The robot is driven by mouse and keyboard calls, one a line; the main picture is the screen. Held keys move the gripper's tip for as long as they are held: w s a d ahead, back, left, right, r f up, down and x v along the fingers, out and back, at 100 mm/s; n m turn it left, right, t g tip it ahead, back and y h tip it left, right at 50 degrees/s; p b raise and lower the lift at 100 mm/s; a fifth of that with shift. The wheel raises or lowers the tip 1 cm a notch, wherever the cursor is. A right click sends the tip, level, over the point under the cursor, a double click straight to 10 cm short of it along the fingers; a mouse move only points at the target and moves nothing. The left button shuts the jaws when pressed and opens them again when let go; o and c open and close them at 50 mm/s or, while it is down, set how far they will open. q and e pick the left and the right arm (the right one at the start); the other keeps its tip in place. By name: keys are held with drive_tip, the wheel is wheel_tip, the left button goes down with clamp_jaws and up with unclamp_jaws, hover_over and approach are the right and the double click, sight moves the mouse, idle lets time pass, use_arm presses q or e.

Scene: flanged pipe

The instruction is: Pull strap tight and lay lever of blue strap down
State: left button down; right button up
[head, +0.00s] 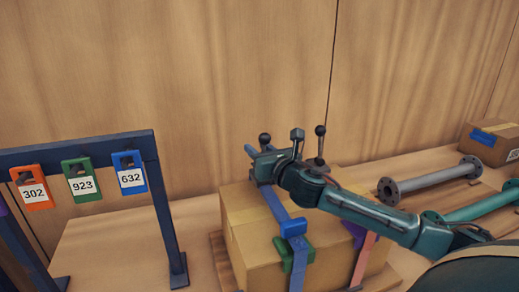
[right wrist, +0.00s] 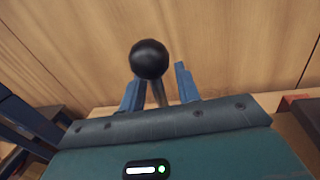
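A blue strap (head: 272,204) runs over the top and down the front of a cardboard box (head: 240,240). Its blue buckle part (head: 293,228) sits at the box's front top edge. A lever with a black ball knob (head: 265,138) stands upright at the strap's far end. My right gripper (head: 264,158) is at this lever. In the right wrist view, the black knob (right wrist: 149,59) and its thin rod show between two spread blue fingers, with gaps beside the rod. Part of the lever's base is hidden by my right gripper. My left gripper is out of view.
A second black-knobbed lever (head: 320,131) stands close behind my right arm. A pink strap (head: 363,258) crosses the box's right side. A rack with numbered tags (head: 83,184) stands left. Flanged pipes (head: 435,179) and a small box (head: 489,142) lie right.

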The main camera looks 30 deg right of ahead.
clamp_jaws()
drive_tip(key=shift+d, duration=0.1)
idle(0.6)
